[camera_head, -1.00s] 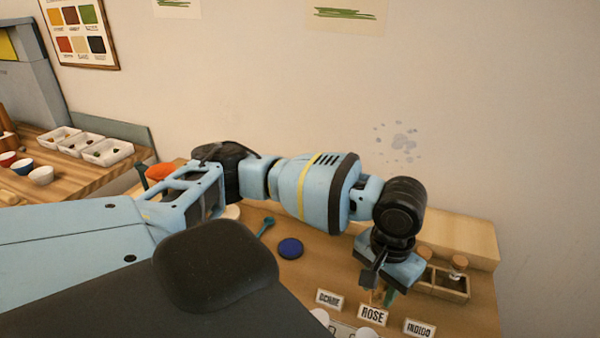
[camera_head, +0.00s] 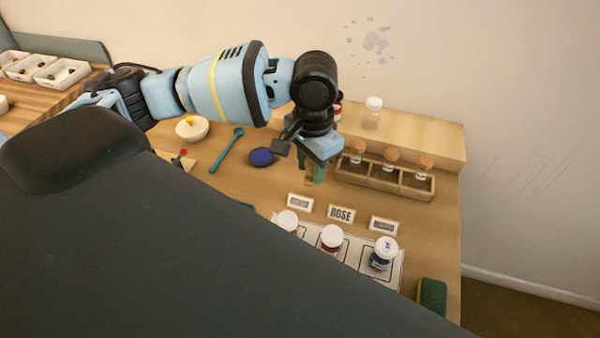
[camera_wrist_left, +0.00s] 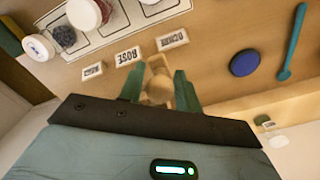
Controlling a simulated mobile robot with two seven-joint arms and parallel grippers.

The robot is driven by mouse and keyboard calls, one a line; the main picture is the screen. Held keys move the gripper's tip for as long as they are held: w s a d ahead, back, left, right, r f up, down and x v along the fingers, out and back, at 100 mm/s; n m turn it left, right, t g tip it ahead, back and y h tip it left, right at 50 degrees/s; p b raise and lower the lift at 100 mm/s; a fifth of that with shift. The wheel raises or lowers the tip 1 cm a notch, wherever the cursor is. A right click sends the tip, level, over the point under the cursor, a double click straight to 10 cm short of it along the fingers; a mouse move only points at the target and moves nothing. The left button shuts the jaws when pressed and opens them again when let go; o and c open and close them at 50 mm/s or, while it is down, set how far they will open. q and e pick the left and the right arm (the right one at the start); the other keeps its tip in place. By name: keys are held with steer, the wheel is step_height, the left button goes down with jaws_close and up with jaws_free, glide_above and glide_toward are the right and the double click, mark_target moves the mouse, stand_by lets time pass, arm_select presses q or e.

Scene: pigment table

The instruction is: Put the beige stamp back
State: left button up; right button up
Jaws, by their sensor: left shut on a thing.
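The beige stamp (camera_wrist_left: 158,85) is between the two green fingers of my left gripper (camera_wrist_left: 158,90) in the left wrist view, and the fingers are shut on it. In the head view my left gripper (camera_head: 313,172) points down over the table, behind the small name cards. Only a small tan part of the stamp (camera_head: 308,175) shows there, beside the fingers. I cannot tell whether its lower end touches the table. My right gripper is not in view.
A wooden rack (camera_head: 402,189) with corked jars stands close to the right of the gripper. Name cards (camera_head: 341,214) and white-lidded jars (camera_head: 332,238) are in front. A blue disc (camera_head: 262,157) and a teal spoon (camera_head: 227,150) lie left. A green sponge (camera_head: 432,295) lies front right.

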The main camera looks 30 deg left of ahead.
arm_select(q)
steer(key=w+a+m+b, duration=0.1)
steer(key=w+a+m, duration=0.6)
steer(key=m, duration=1.1)
steer(key=shift+w+a+f, duration=0.25)
steer(key=shift+w+f, duration=0.15)
steer(key=shift+w, duration=0.1)
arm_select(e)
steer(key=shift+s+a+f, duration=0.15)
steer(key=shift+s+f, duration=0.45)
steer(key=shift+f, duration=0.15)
arm_select(q)
steer(key=shift+f, duration=0.1)
step_height(320, 180, down, 10)
steer(key=shift+r, duration=0.1)
steer(key=c, duration=0.3)
steer(key=o, duration=1.1)
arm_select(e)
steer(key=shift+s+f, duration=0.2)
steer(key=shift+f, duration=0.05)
arm_select(q)
step_height(320, 180, up, 12)
steer(key=shift+r, duration=0.1)
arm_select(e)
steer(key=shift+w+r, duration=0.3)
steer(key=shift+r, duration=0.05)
